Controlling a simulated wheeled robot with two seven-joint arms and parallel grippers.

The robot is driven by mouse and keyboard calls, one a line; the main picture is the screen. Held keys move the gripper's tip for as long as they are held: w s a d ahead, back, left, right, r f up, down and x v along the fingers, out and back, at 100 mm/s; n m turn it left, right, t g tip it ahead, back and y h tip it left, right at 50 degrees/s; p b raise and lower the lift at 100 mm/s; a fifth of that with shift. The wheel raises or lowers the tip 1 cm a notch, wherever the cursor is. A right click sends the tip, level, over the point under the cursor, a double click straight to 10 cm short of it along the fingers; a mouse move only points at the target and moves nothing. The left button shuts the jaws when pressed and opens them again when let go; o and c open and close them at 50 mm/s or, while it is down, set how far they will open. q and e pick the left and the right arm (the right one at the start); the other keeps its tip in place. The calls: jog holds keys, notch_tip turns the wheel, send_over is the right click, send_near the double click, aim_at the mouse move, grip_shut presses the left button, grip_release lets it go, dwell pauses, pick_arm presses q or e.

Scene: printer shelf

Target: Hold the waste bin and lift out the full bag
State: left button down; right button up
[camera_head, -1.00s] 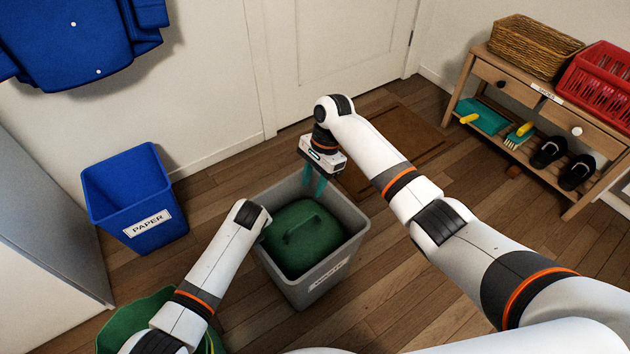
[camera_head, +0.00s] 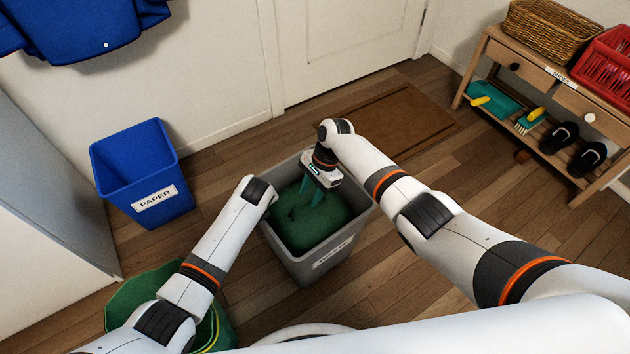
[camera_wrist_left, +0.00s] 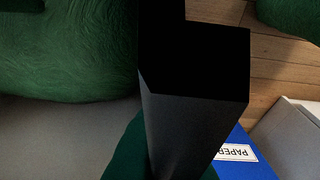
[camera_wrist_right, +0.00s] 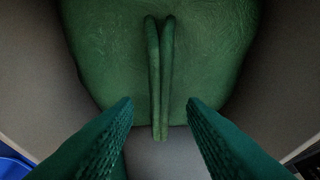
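The grey waste bin (camera_head: 294,266) stands on the floor in the head view. The full green bag (camera_head: 322,228) sits inside it, with a looped handle (camera_wrist_right: 154,70) on top. My right gripper (camera_head: 308,198) points down inside the bin mouth over the bag. In the right wrist view its teal fingers (camera_wrist_right: 160,105) are open, one on each side of the handle, with nothing between them gripped. My left gripper is at the bin's left rim, its fingers hidden in the head view. In the left wrist view a dark wall-like block (camera_wrist_left: 190,110) lies between its teal fingers.
A blue paper bin (camera_head: 160,205) stands to the left near the wall. A green container (camera_head: 125,300) is partly behind my left arm. A brown mat (camera_head: 405,120) lies before the door. A wooden shoe bench (camera_head: 490,60) stands at the right.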

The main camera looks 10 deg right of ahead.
jog(key=shift+a+f, duration=0.1)
jog(key=shift+f, duration=0.1)
grip_shut()
jog(key=c, duration=0.8)
grip_release()
grip_shut()
pick_arm(q)
jog(key=c, duration=1.6)
grip_release()
pick_arm(e)
jog(key=shift+r, duration=0.1)
pick_arm(q)
jog(key=shift+o, duration=0.2)
